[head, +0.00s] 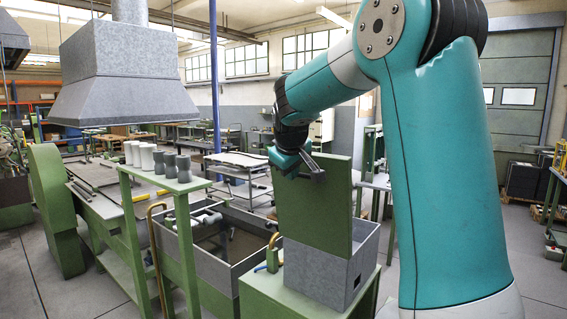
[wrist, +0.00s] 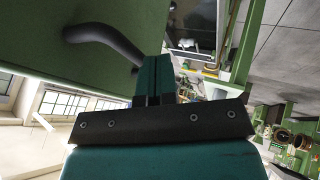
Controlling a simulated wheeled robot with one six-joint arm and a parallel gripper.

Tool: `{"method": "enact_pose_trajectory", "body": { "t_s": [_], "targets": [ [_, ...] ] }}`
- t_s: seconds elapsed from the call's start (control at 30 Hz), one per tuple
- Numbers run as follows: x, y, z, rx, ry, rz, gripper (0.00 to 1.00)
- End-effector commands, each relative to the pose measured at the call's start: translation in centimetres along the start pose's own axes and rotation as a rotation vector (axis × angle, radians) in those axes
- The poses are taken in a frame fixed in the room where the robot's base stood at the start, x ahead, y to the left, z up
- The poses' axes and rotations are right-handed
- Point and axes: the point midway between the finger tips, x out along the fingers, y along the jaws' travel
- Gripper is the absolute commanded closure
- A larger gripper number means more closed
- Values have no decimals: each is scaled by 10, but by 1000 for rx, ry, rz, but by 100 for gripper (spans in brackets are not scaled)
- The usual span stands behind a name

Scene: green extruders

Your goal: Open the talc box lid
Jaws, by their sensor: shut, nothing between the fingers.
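The talc box (head: 340,278) is a grey open-topped box on a green stand. Its green lid (head: 318,215) stands upright above the box, so the box is open. My gripper (head: 305,165) is at the upper left part of the lid, near its top edge. In the wrist view the lid (wrist: 60,105) fills the left side, and its dark curved handle (wrist: 105,42) is beside my teal fingers (wrist: 153,80). The fingers are together, with nothing held between them. The head view does not show clearly whether the fingers touch the handle or lid.
A green stand (head: 185,190) with white and grey cylinders on it is at the left. Behind it is a grey trough (head: 225,235) with pipes. A large grey hood (head: 120,75) hangs at upper left.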

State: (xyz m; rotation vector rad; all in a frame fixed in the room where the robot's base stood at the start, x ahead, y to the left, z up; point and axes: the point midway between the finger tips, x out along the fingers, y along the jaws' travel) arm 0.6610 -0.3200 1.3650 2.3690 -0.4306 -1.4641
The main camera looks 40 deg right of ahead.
Motion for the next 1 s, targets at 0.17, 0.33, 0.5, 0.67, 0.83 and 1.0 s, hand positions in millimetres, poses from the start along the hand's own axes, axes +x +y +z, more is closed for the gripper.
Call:
{"method": "enact_pose_trajectory", "body": {
  "t_s": [0.17, 0.33, 0.5, 0.67, 0.83, 1.0],
  "targets": [
    [2, 5, 1, 0, 0, -1, 100],
    [3, 4, 1, -1, 0, -1, 100],
    [1, 6, -2, 0, -1, -10, 100],
    [2, 23, -6, 20, -13, -57, 100],
    [9, 48, -7, 42, -25, -99, 100],
    [14, 63, -9, 41, -25, -101, 100]
  ]
}}
